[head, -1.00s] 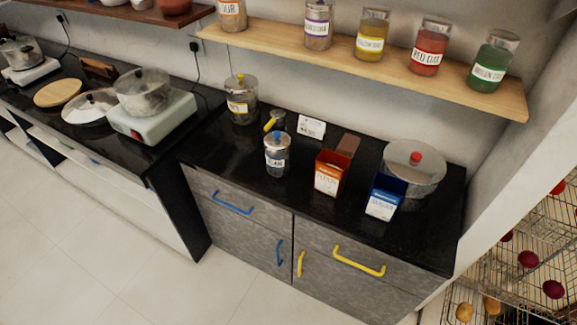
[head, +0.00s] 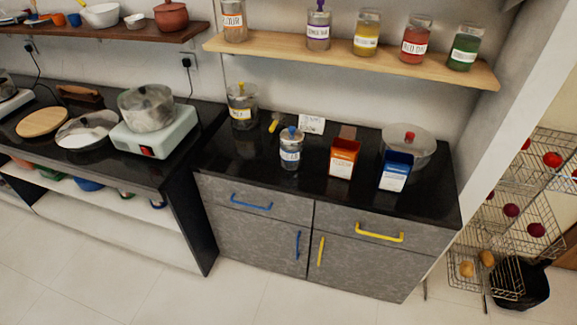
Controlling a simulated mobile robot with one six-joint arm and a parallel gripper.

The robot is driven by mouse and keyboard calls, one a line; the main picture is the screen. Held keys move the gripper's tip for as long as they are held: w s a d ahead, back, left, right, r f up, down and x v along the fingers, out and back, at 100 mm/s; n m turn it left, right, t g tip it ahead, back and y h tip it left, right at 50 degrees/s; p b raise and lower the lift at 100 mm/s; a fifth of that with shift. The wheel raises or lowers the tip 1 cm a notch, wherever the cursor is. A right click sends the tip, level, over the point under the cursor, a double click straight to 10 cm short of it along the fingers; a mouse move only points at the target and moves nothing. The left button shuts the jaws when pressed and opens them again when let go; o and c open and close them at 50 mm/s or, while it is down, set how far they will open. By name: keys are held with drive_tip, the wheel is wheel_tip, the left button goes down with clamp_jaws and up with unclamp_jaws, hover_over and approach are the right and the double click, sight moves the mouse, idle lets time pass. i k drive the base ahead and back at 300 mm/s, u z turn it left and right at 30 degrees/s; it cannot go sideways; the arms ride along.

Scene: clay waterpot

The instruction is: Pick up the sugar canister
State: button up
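Two lidded glass canisters stand upright on the black counter (head: 235,165). One has a blue knob (head: 290,152) and stands near the middle left of the counter. The other has a yellow knob (head: 242,108) and stands farther back and left, near the wall. Both carry small labels that I cannot read surely, so I cannot tell which one is the sugar canister. My gripper is not in view.
An orange box (head: 343,160), a blue box (head: 395,173) and a lidded pot (head: 408,148) stand to the right. A yellow-handled item (head: 275,122) and a white card (head: 312,124) lie behind the blue-knobbed canister. A shelf of jars (head: 340,55) hangs above.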

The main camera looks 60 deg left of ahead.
sight(291, 157)
drive_tip(key=k, duration=1.6)
drive_tip(key=u, duration=4.45)
drive_tip(key=i, duration=0.15)
drive_tip(key=z, duration=2.05)
drive_tip(key=i, duration=0.85)
